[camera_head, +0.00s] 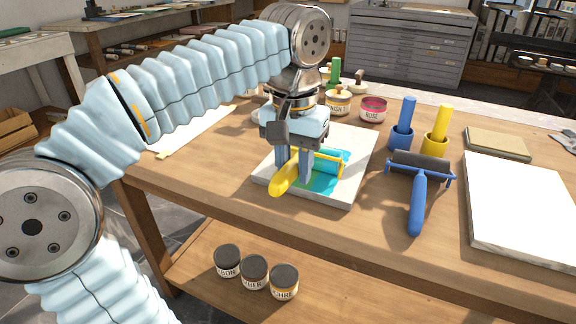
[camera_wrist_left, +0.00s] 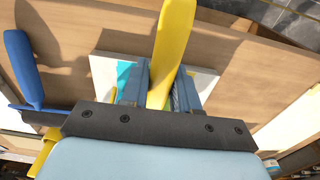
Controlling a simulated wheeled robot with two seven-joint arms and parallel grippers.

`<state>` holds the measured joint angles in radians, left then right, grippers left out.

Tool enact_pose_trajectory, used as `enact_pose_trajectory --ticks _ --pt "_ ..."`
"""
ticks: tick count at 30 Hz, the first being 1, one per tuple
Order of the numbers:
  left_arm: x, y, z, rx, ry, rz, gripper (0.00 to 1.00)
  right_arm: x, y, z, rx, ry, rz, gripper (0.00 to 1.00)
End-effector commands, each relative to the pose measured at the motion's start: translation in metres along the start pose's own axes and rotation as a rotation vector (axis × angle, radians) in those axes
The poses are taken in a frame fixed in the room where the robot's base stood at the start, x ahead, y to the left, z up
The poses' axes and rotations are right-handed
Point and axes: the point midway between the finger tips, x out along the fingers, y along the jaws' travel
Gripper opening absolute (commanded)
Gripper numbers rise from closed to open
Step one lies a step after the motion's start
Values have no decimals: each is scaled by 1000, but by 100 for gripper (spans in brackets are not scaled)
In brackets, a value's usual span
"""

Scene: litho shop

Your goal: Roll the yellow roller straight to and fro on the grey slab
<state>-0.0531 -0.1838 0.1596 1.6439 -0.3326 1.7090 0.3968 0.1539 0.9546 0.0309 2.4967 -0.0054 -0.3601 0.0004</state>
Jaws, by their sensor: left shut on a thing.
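The yellow roller has a yellow handle (camera_head: 284,180) and a frame around a drum covered in cyan ink (camera_head: 335,163). It is on the grey slab (camera_head: 360,150), over a patch of cyan ink. My left gripper (camera_head: 293,172) is shut on the yellow handle, with the handle pointing toward the table's front edge. In the left wrist view, the handle (camera_wrist_left: 175,45) runs between the two fingers, and part of the slab (camera_wrist_left: 103,70) shows beside them. The gripper hides part of the roller's frame. My right gripper is not in view.
A blue roller (camera_head: 418,195) with a dark drum lies right of the slab. A ROSE ink tin (camera_head: 373,109) stands behind the slab. A white sheet stack (camera_head: 520,205) is at right.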

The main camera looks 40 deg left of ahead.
Motion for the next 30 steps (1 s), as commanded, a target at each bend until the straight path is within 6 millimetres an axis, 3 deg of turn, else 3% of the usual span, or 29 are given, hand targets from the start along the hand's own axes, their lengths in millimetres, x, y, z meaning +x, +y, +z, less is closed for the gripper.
enact_pose_trajectory --ticks 3,10,25,30 --pt "-4 0 -17 -1 -4 -1 0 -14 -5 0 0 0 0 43" --pt "-1 0 -34 0 -2 -1 0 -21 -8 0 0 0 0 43" --pt "-1 0 -93 0 -3 -1 0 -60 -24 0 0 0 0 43" --pt "4 0 -106 -2 -1 -1 0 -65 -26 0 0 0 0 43"
